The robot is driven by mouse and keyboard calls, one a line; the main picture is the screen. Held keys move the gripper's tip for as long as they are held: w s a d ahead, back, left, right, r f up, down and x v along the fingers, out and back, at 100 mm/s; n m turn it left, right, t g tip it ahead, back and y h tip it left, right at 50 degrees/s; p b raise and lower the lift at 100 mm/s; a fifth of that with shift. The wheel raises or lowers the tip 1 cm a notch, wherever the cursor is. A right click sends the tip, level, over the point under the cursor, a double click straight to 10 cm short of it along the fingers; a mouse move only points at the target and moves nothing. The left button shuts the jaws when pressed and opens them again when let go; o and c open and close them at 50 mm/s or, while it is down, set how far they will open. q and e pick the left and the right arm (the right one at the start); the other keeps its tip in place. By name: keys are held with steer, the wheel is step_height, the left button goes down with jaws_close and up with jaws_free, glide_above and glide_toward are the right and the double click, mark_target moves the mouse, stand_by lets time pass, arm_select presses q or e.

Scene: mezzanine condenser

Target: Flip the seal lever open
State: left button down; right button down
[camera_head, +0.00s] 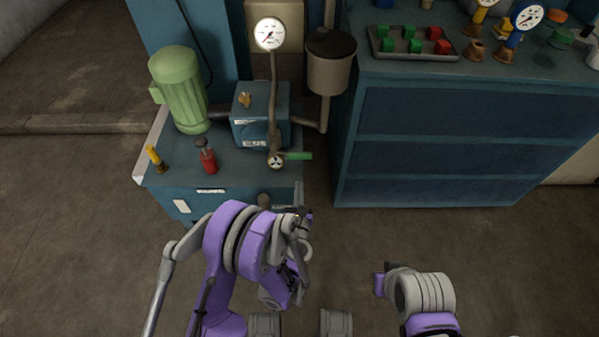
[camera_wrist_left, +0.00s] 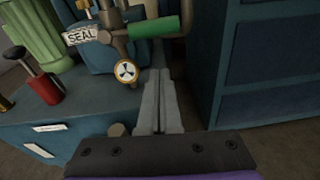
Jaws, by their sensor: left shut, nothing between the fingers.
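The seal lever's green handle (camera_head: 298,156) sticks out to the right from a pipe fitting on the blue bench unit. In the left wrist view the green handle (camera_wrist_left: 155,27) lies roughly level, beside a white SEAL label (camera_wrist_left: 80,36) and above a small round dial (camera_wrist_left: 126,71). My left gripper (camera_wrist_left: 160,76) is shut and empty. In the head view my left arm hides most of that gripper. Part of my right arm shows at lower right, without visible fingers.
A green motor (camera_head: 178,88), a red plunger (camera_head: 207,158) and a yellow-handled valve (camera_head: 155,157) stand left of the fitting. A pressure gauge (camera_head: 269,34) rises above it. A blue cabinet (camera_head: 440,140) stands to the right. Floor shows between bench and cabinet.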

mark_target(291, 155)
arm_select(q)
steer(key=shift+s+f+n, duration=0.25)
steer(key=shift+f+n, duration=0.25)
steer(key=shift+f, duration=0.3)
steer(key=w, duration=0.3)
steer(key=w+f+p, duration=0.1)
steer(key=w, duration=0.2)
steer(key=w+p, duration=0.1)
steer(key=w, duration=0.2)
steer(key=shift+w+f, duration=0.25)
steer(key=shift+w, duration=0.05)
steer(key=r, duration=0.4)
steer(key=shift+s+p, duration=0.2)
steer(key=shift+p, duration=0.15)
steer(key=shift+r, duration=0.1)
